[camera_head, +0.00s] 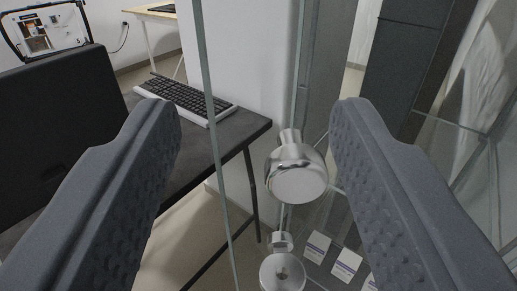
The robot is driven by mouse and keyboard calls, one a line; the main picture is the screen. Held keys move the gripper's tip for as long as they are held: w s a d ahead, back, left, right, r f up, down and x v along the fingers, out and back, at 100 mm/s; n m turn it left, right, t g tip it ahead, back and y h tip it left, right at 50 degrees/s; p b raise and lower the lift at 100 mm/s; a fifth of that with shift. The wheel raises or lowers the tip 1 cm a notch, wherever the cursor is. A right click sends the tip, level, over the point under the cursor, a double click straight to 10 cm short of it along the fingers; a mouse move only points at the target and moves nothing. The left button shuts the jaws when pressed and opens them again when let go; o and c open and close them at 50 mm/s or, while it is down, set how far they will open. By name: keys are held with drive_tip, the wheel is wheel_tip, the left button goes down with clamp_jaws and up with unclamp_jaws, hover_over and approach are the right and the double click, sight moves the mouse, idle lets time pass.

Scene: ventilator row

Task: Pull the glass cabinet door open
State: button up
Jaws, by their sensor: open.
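My gripper (252,118) is open, with one dark finger at the left and one at the right of the view. Between the fingers is a shiny metal knob (297,174), with clear space on both sides of it. A second round metal piece (282,271) shows below it at the bottom edge. The glass cabinet door (226,215) is a transparent pane seen nearly edge-on, with a greenish edge running down left of the knob. I cannot tell whether the door is ajar.
A dark desk (250,127) with a keyboard (187,97) stands at the left, beside a black panel (55,135). White labelled cards (346,264) lie behind the glass at the lower right. A light wooden table (150,14) stands at the back.

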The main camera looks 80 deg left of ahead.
drive_tip(key=s+d+r+b, duration=0.1)
drive_tip(key=s+d+b, duration=0.1)
drive_tip(key=s, duration=1.1)
drive_tip(key=shift+s+r, duration=0.15)
drive_tip(key=shift+s, duration=0.2)
